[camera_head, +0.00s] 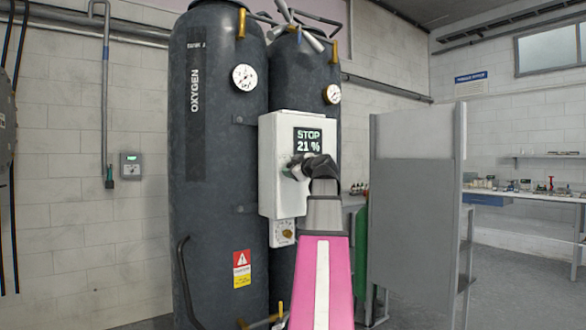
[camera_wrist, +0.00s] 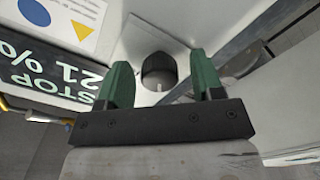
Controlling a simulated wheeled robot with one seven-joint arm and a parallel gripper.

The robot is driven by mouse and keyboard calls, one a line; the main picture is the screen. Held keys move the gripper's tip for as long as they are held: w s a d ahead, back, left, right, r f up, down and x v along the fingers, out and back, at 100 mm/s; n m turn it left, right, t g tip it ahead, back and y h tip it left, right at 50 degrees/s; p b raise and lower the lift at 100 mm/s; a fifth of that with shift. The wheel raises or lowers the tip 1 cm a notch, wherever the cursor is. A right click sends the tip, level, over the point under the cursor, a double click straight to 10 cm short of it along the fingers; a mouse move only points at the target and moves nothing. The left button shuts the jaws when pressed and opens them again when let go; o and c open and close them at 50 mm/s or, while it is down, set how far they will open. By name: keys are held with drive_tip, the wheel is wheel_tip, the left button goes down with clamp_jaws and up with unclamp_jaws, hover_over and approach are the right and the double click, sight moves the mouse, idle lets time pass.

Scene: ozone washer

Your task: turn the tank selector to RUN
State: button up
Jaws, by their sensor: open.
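A white control box (camera_head: 268,165) on the dark tanks has a display (camera_head: 308,141) reading STOP and 21 %. In the wrist view, a dark round knob (camera_wrist: 158,70) with a pale mark sits on a light panel beside the display (camera_wrist: 48,72); it looks like the tank selector, but no RUN label is readable. My gripper (camera_wrist: 161,80) is open. Its green fingers stand on either side of the knob, with gaps visible. In the head view my gripper (camera_head: 296,168) is in front of the box below the display, and my wrist hides the knob.
The large oxygen tank (camera_head: 218,200) stands left of the box, with a second tank behind it. A small dial with a brass knob (camera_head: 286,233) is below the box. A grey partition (camera_head: 412,200) stands to the right, with a workbench beyond.

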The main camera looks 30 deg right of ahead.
drive_tip(key=c, duration=0.9)
drive_tip(key=m, duration=0.5)
drive_tip(key=shift+m, duration=0.4)
drive_tip(key=m, duration=0.5)
drive_tip(key=shift+m, duration=0.7)
drive_tip(key=o, duration=0.9)
